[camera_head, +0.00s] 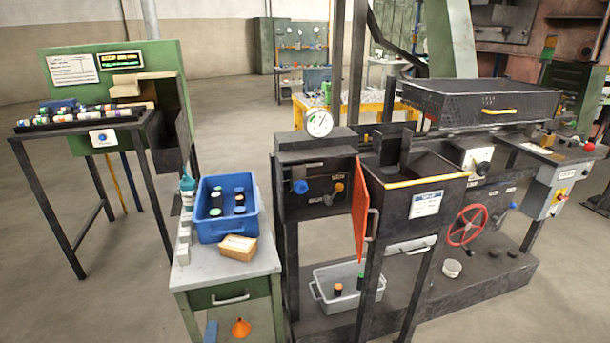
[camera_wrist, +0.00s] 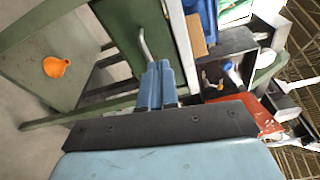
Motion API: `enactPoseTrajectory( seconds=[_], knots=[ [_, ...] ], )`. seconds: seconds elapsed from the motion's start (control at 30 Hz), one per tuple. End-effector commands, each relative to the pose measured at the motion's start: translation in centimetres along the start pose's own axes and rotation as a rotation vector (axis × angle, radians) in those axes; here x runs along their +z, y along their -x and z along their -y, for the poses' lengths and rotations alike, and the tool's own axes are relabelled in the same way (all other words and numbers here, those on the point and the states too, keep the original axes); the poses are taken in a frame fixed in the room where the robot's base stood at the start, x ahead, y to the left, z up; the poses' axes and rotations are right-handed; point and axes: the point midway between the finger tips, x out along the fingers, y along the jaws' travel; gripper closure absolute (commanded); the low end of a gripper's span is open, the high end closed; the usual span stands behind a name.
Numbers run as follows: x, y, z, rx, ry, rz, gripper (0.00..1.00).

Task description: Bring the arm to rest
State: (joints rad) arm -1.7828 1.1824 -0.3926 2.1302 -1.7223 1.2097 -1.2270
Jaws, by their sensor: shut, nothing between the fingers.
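My gripper (camera_wrist: 157,72) shows in the wrist view as two blue fingers side by side, shut with nothing between them. Its dark mounting bar and pale blue body fill the bottom of that view. Beyond the fingers is the green workbench (camera_wrist: 120,25) with its metal drawer handle (camera_wrist: 143,36); I cannot tell the gap between fingertips and bench.
A blue crate (camera_head: 212,230) with several dark bottles and a cardboard box (camera_head: 238,247) are on the workbench. An orange funnel (camera_head: 241,327) is below. The furnace machine with an open orange door (camera_head: 361,210) stands right. A bottle rack table (camera_head: 84,122) stands left, with clear floor between.

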Motion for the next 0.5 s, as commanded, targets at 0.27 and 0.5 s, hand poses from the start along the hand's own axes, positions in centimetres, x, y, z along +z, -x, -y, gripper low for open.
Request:
enactPoseTrajectory(
  seconds=[0.27, 0.5],
  knots=[
    [-5.6, -5.0, 7.8, -0.029, -0.354, -0.345, 1.0],
    [-11.2, -7.7, 13.9, -0.096, -0.66, -0.625, 1.0]
  ],
)
